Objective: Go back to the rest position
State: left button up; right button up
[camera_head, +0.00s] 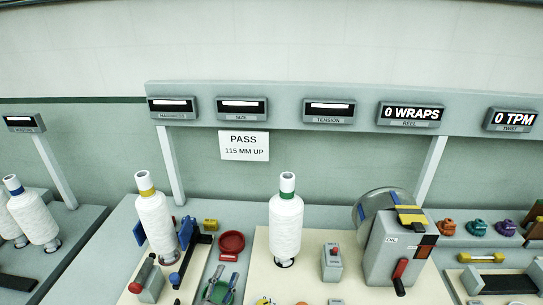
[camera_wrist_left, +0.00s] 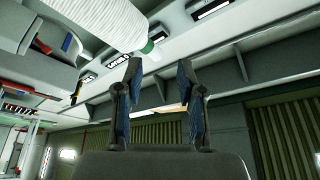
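My left gripper (camera_wrist_left: 160,75) shows in the left wrist view with its two dark, blue-padded fingers spread apart and nothing between them. I cannot make it out clearly in the head view. A white yarn cone with a green band (camera_head: 286,225) stands upright on the pale board in the head view. A white cone (camera_wrist_left: 100,20) with a green tip also shows at the top of the left wrist view, apart from the fingers. A white cone with a yellow band (camera_head: 154,222) stands to the left in the head view. My right gripper is in neither view.
A grey machine with a wheel (camera_head: 390,245) stands right of the green-banded cone. A small grey box with a red button (camera_head: 332,262) stands between them. A red dish (camera_head: 231,243) lies left of the cone. A display rail (camera_head: 280,112) spans the back, with a PASS sign (camera_head: 244,146) below it.

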pick_arm(q)
jog(key=s+a+f+n+g+y, duration=0.4)
jog(key=f, duration=0.5)
jog(key=s+a+f+n+g+y, duration=0.4)
jog(key=a+f+n, duration=0.1)
jog(key=f, duration=0.4)
jog(key=s+f+n+g+h, duration=0.1)
jog(key=s+f+g, duration=0.45)
jog(key=s, duration=0.45)
jog(key=s+f+g, duration=0.4)
jog(key=s+f, duration=0.2)
jog(key=s, duration=0.4)
jog(key=s+f+x, duration=0.1)
jog(key=s+x, duration=0.1)
jog(key=x, duration=0.8)
jog(key=s+x, duration=0.3)
jog(key=x, duration=0.7)
jog(key=s+a+f+g, duration=0.1)
jog(key=s+a+f, duration=0.1)
jog(key=s+f, duration=1.3)
notch_tip(320, 180, down, 4)
jog(key=shift+f, duration=0.25)
